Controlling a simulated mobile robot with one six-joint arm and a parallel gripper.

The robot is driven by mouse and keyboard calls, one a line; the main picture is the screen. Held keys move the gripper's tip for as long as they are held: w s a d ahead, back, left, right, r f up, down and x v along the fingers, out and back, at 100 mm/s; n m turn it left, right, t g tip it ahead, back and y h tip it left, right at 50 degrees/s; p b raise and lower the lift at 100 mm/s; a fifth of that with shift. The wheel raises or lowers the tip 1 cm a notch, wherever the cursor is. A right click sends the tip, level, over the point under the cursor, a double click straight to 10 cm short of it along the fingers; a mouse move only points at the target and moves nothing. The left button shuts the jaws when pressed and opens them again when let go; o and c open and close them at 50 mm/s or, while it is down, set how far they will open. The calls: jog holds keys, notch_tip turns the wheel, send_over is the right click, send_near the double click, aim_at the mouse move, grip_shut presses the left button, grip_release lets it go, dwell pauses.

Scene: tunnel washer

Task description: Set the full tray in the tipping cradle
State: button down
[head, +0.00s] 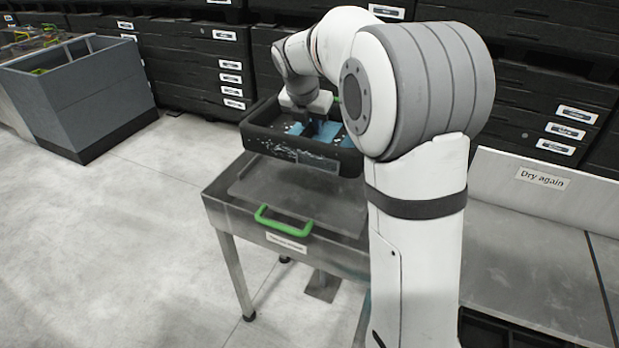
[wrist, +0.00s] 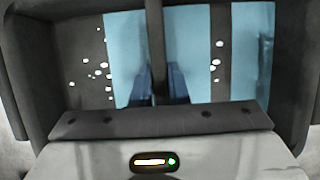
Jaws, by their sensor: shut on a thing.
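The full tray (head: 262,138) is black, with light-blue pieces and white specks in it. My gripper (head: 324,131) is shut on the tray's dark middle bar, and the tray is over the back part of a metal stand. In the wrist view, the blue fingers (wrist: 160,85) straddle the bar inside the tray (wrist: 85,60). The stand has a recessed top (head: 290,185) and a green handle (head: 283,222) at its front; it looks like the tipping cradle. My arm hides its right side. I cannot tell whether the tray touches it.
A grey bin (head: 85,95) with coloured items behind it stands at the left. Black labelled drawers (head: 205,55) line the back. A metal counter (head: 530,265) with a "Dry again" sign (head: 541,179) is at the right. The floor (head: 130,220) at the left is clear.

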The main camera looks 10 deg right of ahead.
jog(key=w, duration=0.3)
jog(key=w+r, duration=0.1)
jog(key=w, duration=0.1)
jog(key=shift+d+p, duration=0.1)
jog(key=shift+p, duration=0.2)
send_over(312, 177)
jog(key=s+a, duration=0.1)
jog(key=s, duration=0.1)
notch_tip(312, 177, down, 12)
jog(key=shift+w+a+f, duration=0.1)
jog(key=shift+f, duration=1.35)
jog(key=shift+w+a+f, duration=0.1)
jog(key=shift+f, duration=1.35)
jog(key=shift+f, duration=0.2)
jog(key=c, duration=1.4)
grip_release()
